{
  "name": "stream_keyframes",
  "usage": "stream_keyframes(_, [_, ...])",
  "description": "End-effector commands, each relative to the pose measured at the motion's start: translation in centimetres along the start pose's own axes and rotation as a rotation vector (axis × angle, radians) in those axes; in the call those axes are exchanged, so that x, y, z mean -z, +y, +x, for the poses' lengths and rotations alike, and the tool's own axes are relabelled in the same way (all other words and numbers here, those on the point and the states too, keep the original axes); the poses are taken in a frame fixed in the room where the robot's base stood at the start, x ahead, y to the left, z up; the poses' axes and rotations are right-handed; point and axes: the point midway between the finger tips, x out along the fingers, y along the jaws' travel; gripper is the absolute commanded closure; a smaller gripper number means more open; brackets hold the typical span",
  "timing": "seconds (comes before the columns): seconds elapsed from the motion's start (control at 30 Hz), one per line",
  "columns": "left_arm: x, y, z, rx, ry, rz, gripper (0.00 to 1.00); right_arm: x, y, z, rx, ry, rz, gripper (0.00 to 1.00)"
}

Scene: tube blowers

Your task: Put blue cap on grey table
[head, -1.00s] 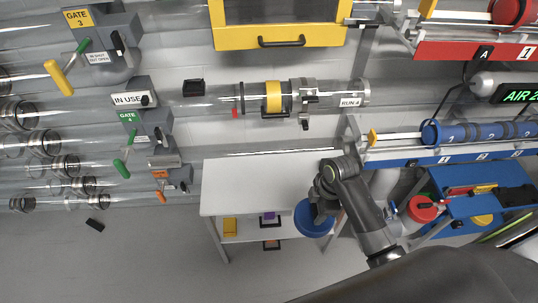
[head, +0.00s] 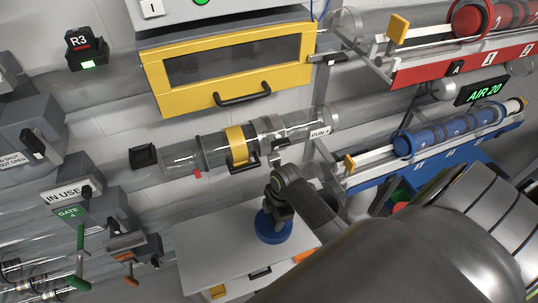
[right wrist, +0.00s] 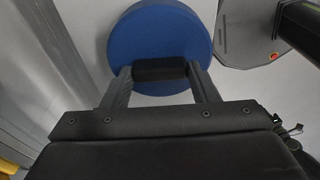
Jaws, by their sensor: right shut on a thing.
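The blue cap (head: 268,230) is a round disc with a dark grip bar, shown in the right wrist view (right wrist: 160,30). My right gripper (head: 279,210) is shut on that bar, its two fingers on either side of it in the right wrist view (right wrist: 160,72). In the head view the cap appears over the right part of the grey table's pale top (head: 213,249). I cannot tell whether it touches the top or hangs above it. My left gripper is out of view.
A yellow-framed cabinet (head: 160,85) and a clear tube with a yellow band (head: 237,145) are behind the table. A blue rack (head: 430,150) is at the right. A yellow object (head: 217,291) sits below the tabletop. The left of the top is clear.

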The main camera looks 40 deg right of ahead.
Motion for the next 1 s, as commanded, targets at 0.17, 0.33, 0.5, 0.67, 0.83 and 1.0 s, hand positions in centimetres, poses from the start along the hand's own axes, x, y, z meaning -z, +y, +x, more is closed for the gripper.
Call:
stream_keyframes(0.17, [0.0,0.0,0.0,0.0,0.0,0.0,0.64,-0.2,0.1,1.5,0.0,0.0,-0.001,0.7])
stream_keyframes(0.33, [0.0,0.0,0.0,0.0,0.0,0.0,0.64,-0.5,0.0,3.5,0.002,0.0,0.0,0.7])
stream_keyframes(0.5, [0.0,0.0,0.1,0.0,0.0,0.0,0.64,-0.8,0.0,5.3,0.0,0.0,-0.001,0.7])
stream_keyframes(0.67, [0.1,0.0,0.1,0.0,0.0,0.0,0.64,-0.8,0.1,5.6,-0.002,0.0,-0.001,0.7])
stream_keyframes(0.83, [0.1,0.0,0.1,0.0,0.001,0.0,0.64,-0.8,0.1,5.6,-0.002,0.0,-0.001,0.7])
stream_keyframes(1.0, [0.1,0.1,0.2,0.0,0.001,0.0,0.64,-0.9,0.0,5.8,-0.002,0.0,-0.001,0.38])
